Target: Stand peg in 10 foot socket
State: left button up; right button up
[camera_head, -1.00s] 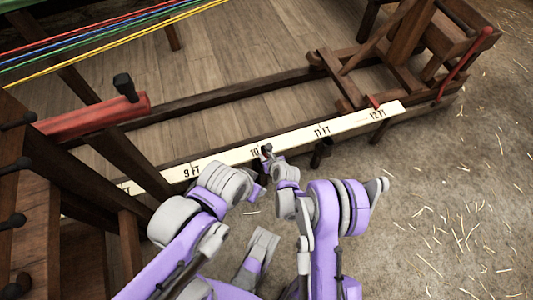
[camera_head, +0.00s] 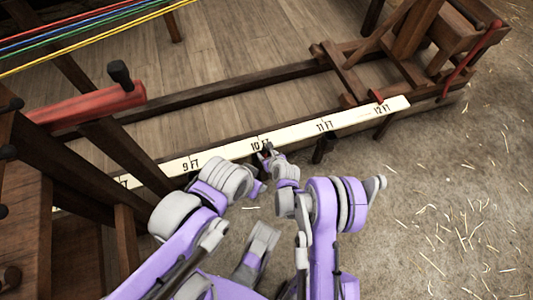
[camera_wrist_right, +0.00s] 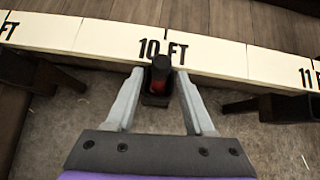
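The peg (camera_wrist_right: 160,66) has a dark top and a red part below it. In the right wrist view it stands by the rail's edge, just below the 10 FT mark (camera_wrist_right: 162,48). A dark block, apparently the 10 foot socket (camera_wrist_right: 155,100), shows at its lower end; how deep the peg sits in it is hidden. My right gripper (camera_wrist_right: 160,76) has its fingers apart, one on each side of the peg, with narrow gaps visible. In the head view my right gripper (camera_head: 269,156) is beside the 10 FT mark. My left gripper cannot be made out among the purple arm links.
The white marked rail (camera_head: 222,156) runs across the frame. Another dark socket (camera_head: 323,148) hangs near 11 FT. A red-topped beam (camera_head: 90,106) and dark posts stand at the left; a wooden frame (camera_head: 345,80) is at the upper right. The straw-strewn floor (camera_head: 430,200) at right is open.

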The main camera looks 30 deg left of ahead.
jog(key=shift+o, duration=0.2)
jog(key=p+v, duration=0.2)
jog(key=v, duration=0.8)
jog(key=shift+d+r, duration=0.2)
jog(key=shift+r, duration=0.1)
jog(key=shift+s, duration=0.1)
dwell(0.5)
